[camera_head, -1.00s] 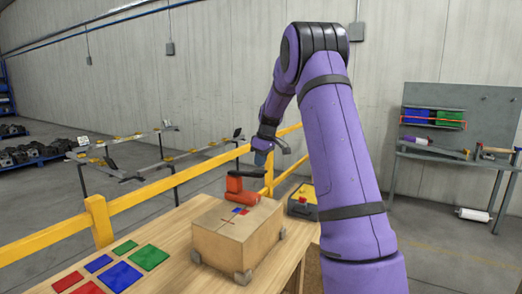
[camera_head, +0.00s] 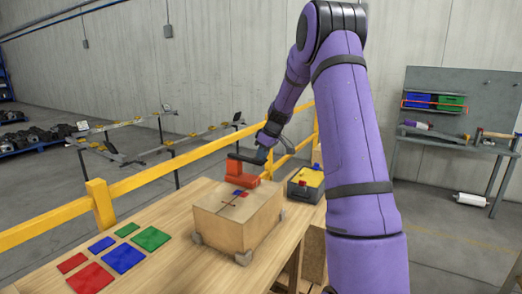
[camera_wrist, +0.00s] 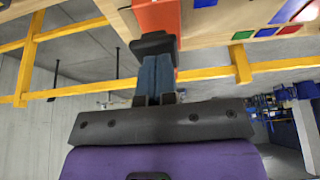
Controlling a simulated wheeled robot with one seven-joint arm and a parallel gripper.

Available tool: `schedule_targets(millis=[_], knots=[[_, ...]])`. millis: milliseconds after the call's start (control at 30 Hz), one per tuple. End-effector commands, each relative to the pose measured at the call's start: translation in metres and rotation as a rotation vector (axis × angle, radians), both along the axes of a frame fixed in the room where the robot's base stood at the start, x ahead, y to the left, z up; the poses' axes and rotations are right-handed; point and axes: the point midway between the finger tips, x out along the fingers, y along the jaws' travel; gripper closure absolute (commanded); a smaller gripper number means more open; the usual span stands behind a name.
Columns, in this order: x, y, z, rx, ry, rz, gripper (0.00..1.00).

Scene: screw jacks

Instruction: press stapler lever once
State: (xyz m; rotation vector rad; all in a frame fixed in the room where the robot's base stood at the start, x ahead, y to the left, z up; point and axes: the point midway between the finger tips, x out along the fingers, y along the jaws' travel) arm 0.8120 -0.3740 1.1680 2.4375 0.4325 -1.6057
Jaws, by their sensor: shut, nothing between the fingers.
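The stapler (camera_head: 236,172) is an orange-red body at the far edge of the cardboard box; I cannot tell whether it rests on the box or behind it. Its dark lever (camera_head: 244,158) sticks out at the top, toward my gripper. My gripper (camera_head: 262,154) is shut and empty, with its fingertips at the lever's right end. In the wrist view the blue-grey fingers (camera_wrist: 155,72) are together and meet the dark lever end (camera_wrist: 153,45) in the picture. The orange body (camera_wrist: 156,14) shows beyond it. Whether the fingertips touch the lever is unclear.
The cardboard box (camera_head: 236,222) stands on the wooden table (camera_head: 165,245). Red, blue and green tiles (camera_head: 123,259) lie left of it. A yellow railing (camera_head: 150,182) runs along the back.

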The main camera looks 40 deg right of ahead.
Motion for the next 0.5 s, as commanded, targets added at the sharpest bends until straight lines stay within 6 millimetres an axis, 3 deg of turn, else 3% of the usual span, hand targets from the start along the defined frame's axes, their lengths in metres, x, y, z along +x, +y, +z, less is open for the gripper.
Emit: schedule_targets(millis=[500], knots=[[-0.006,-0.002,-0.037,0.057,-0.155,-0.004,1.00]])
